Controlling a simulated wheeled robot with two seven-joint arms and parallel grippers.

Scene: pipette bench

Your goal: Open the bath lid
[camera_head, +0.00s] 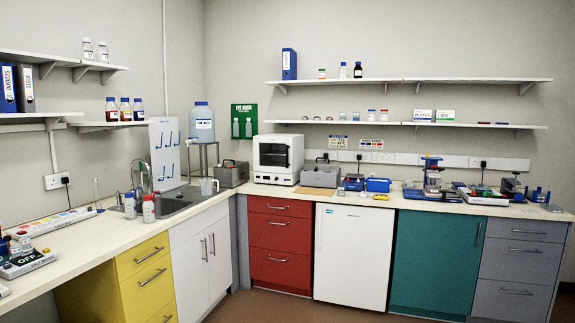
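Two grey box-shaped units on the back counter could be the bath; I cannot tell which at this distance. One grey box (232,176) stands in the corner between the sink and the white oven, with a dark handle-like part on top, and looks closed. The other, a grey-brown box (319,179), sits right of the white oven with a flat light top; whether its lid is open is too small to tell. Neither of my grippers is in view, and nothing touches either box.
A white oven (278,158) stands between the two boxes. The sink (180,200), a clear jug (208,187) and a bottle stand (203,152) are left of them. Blue racks (378,185) and instruments crowd the right counter. The floor (270,307) in front is clear.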

